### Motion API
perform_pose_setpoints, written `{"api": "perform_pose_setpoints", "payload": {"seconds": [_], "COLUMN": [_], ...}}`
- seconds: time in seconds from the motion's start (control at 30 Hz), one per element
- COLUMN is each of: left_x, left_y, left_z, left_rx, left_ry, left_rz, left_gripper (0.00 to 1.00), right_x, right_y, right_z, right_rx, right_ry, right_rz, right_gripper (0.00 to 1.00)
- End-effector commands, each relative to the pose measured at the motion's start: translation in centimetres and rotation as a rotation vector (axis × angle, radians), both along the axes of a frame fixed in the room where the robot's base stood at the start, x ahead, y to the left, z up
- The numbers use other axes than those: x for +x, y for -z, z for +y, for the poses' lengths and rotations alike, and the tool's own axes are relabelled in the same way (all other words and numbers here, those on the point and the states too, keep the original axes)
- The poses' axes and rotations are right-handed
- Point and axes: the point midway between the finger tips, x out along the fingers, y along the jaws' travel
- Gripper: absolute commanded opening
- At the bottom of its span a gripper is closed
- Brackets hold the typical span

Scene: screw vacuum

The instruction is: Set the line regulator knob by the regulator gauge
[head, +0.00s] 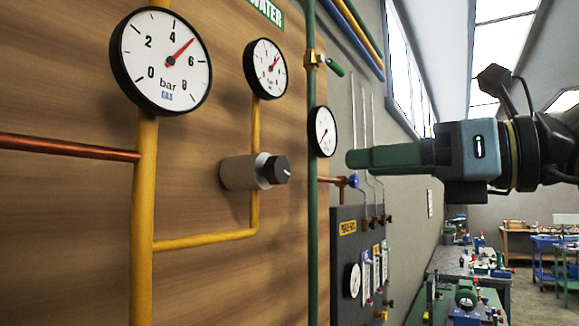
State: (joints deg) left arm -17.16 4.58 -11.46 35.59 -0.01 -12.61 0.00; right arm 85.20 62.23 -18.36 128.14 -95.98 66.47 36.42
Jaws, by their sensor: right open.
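The line regulator knob (275,170) is black with a pale mark on its face. It sits on the end of a grey regulator body (238,173) on the wooden panel. The small round gauge (265,69) above it, on the same yellow pipe, appears to be the regulator gauge. Its needle points up and right; its numbers are too small to read. A larger gas gauge (161,60) in bar reads between 4 and 6. My right gripper (352,160) points left, open and empty, right of the knob and apart from it. My left gripper is not in view.
A green vertical pipe (312,220) and a third gauge (322,131) lie between the knob and my right gripper in the picture. A green-handled valve (334,68) is above. A dark panel (345,240) and workbenches stand behind.

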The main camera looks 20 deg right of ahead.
Motion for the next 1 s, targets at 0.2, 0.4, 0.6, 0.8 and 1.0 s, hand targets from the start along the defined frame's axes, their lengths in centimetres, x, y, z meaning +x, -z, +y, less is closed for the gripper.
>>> {"api": "perform_pose_setpoints", "payload": {"seconds": [0.2,0.4,0.6,0.8,1.0], "left_x": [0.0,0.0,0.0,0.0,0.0], "left_y": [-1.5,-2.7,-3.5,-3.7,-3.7], "left_z": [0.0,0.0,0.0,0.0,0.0], "left_rx": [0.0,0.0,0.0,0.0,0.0], "left_ry": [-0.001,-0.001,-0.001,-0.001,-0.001], "left_rz": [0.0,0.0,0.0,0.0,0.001], "left_gripper": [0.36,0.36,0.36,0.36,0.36], "right_x": [3.3,6.6,8.8,9.7,9.7], "right_y": [-0.2,-0.2,-0.1,0.0,0.1], "right_z": [2.8,5.4,7.0,7.6,7.7], "right_rx": [0.0,0.001,0.001,0.0,0.001], "right_ry": [-0.01,-0.01,-0.009,-0.006,-0.007], "right_rz": [0.003,0.005,0.003,0.003,0.002], "right_gripper": [0.59,0.59,0.59,0.59,0.59]}}
